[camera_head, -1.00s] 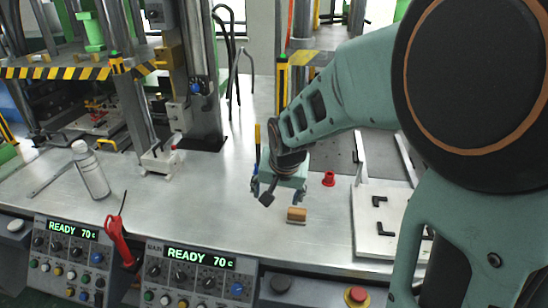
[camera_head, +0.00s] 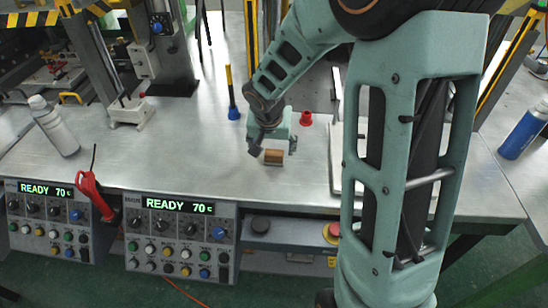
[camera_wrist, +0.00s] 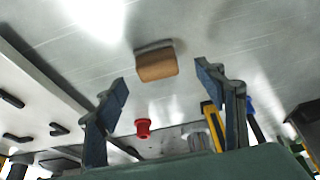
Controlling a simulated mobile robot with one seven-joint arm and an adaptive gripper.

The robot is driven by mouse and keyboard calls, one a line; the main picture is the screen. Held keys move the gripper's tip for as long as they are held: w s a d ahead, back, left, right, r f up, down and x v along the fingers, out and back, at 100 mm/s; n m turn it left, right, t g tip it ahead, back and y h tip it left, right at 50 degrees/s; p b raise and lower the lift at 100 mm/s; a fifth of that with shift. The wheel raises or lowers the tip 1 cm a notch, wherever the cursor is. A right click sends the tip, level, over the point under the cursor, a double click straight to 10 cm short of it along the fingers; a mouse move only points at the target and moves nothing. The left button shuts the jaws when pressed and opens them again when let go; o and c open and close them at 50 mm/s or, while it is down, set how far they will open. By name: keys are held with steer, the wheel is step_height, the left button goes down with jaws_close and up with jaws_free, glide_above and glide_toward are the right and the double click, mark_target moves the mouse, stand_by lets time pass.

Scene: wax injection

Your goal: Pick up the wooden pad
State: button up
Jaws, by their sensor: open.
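The wooden pad (camera_head: 273,157) is a small orange-brown block with a grey base strip, lying on the metal worktop. In the wrist view the pad (camera_wrist: 157,65) shows beyond and between the fingertips, with a gap around it. My gripper (camera_head: 273,149) is just above and behind the pad in the head view, pointing down at the worktop. In the wrist view my gripper (camera_wrist: 161,78) is open, with its two dark blue fingers spread and nothing between them.
A red part (camera_head: 306,119) stands behind the pad, and a blue-based tool with a yellow handle (camera_head: 232,92) stands to its left. A white bottle (camera_head: 54,127) and a red-handled tool (camera_head: 95,195) are farther left. Control panels (camera_head: 180,238) line the front edge.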

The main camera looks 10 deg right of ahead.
mark_target(274, 152)
steer(key=x, duration=0.4)
steer(key=shift+d+f, duration=0.1)
steer(key=c, duration=1.2)
steer(key=shift+c, duration=0.2)
